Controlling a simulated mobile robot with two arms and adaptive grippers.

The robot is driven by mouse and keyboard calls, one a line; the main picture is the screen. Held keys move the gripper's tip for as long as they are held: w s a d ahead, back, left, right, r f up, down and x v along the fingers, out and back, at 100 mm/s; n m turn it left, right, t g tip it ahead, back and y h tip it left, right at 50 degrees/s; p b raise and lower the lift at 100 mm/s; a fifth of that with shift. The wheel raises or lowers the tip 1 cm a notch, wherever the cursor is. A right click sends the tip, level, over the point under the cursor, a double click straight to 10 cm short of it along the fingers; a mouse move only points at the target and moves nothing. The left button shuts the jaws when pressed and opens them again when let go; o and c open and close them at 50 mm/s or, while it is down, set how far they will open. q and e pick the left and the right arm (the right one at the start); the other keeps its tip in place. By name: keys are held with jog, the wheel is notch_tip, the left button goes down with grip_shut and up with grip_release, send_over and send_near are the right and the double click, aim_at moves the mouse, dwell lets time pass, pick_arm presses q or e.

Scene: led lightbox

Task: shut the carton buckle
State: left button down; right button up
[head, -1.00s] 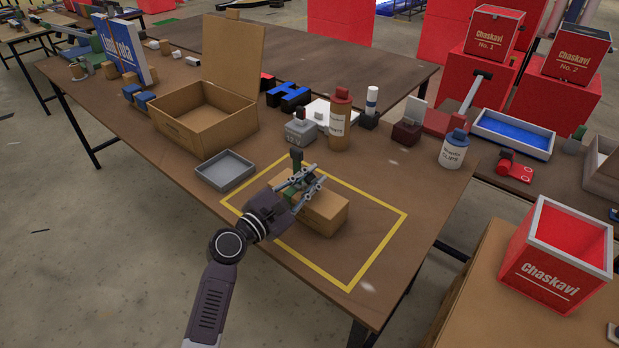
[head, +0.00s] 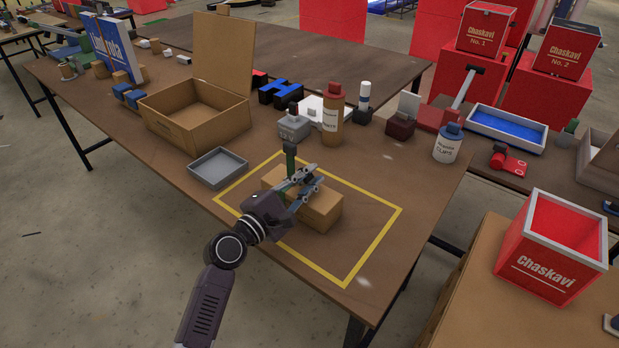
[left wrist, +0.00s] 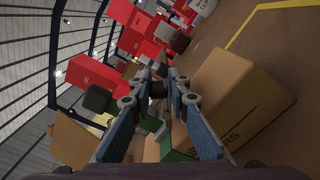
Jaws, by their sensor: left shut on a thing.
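A closed tan carton (head: 322,210) lies inside a yellow outline on the brown table. Its side with dark lettering also shows in the left wrist view (left wrist: 232,95). The buckle's green lever (head: 290,160) stands upright above the carton. In the left wrist view, the green part (left wrist: 152,126) and a dark end block (left wrist: 97,98) show at the left finger. My left gripper (head: 304,180) is at the carton's top and is shut on the lever; the fingers partly hide the contact. My right gripper is not in view.
A grey tray (head: 218,168) and a large open tan box (head: 192,117) stand left of the carton. Behind it are a grey block (head: 294,129), a brown bottle (head: 333,118) and a white jar (head: 448,145). The table right of the carton is clear.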

pick_arm(q)
jog(key=shift+r, duration=0.15)
jog(key=c, duration=1.9)
grip_release()
jog(key=v, duration=1.2)
